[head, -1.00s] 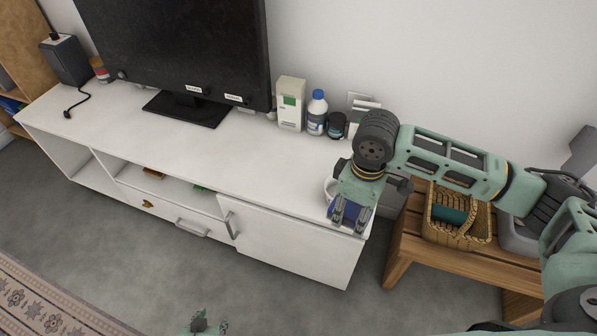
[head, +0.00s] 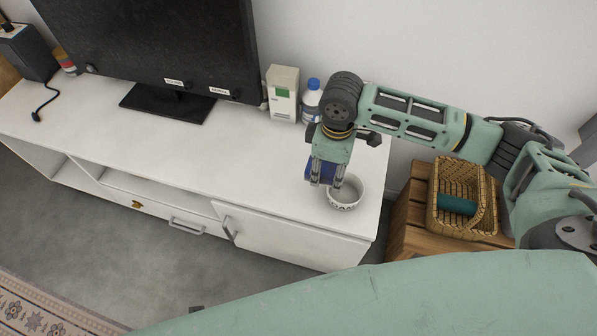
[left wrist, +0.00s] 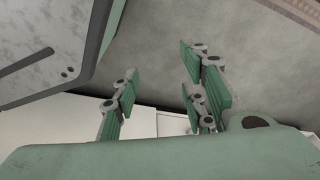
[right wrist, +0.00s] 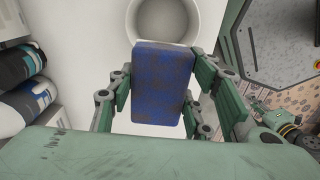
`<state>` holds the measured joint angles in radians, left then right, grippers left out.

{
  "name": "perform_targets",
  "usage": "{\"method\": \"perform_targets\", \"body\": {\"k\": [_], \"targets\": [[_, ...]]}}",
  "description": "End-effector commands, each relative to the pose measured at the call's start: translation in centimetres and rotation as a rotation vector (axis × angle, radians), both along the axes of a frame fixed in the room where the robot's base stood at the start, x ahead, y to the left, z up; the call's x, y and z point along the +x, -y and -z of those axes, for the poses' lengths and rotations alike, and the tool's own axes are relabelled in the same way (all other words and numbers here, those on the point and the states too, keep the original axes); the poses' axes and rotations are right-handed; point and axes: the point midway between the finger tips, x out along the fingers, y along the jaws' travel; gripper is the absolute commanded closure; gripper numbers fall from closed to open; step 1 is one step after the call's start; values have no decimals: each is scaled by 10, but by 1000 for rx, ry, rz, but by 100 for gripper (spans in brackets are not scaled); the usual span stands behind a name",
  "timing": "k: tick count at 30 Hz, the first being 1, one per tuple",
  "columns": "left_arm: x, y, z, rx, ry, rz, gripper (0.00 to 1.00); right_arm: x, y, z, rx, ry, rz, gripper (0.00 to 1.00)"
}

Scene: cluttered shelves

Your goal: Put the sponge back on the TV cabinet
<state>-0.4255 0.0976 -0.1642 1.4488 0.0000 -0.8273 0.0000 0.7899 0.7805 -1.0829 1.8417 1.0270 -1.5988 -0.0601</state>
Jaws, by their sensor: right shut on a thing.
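The blue sponge (head: 321,170) is held in my right gripper (head: 328,179), which is shut on it over the right part of the white TV cabinet (head: 170,150). In the right wrist view the sponge (right wrist: 162,85) sits between the fingers, with its far end in front of the white bowl. I cannot tell whether the sponge touches the cabinet top. My left gripper (left wrist: 160,78) shows in the left wrist view with its fingers apart and nothing between them; the floor lies beyond it.
A white bowl (head: 347,195) stands on the cabinet, close to the right of the sponge. A white box (head: 283,92) and a blue-capped bottle (head: 311,101) stand behind. The TV (head: 150,45) is at left; cabinet top in front is clear. A wicker basket (head: 435,210) is on the wooden bench.

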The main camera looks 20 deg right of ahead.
Motion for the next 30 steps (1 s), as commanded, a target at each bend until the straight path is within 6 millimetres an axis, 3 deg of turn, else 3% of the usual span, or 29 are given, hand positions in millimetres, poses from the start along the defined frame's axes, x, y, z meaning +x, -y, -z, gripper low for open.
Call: {"method": "perform_targets", "body": {"k": [6, 12, 16, 24, 30], "targets": [[25, 3, -36, -4, 30, -5, 60, 38, -36, 33, 0, 1, -1, 83], [34, 4, -61, -4, 41, -7, 60, 56, -52, 46, 0, 1, 0, 83], [36, 4, -68, -4, 44, -8, 60, 58, -55, 51, -1, 0, 0, 83], [44, 5, -100, -6, 63, -11, 60, 58, -54, 85, -1, 0, 0, 83], [44, 5, -107, -5, 64, -11, 60, 58, -54, 88, -1, 2, 0, 83]]}}
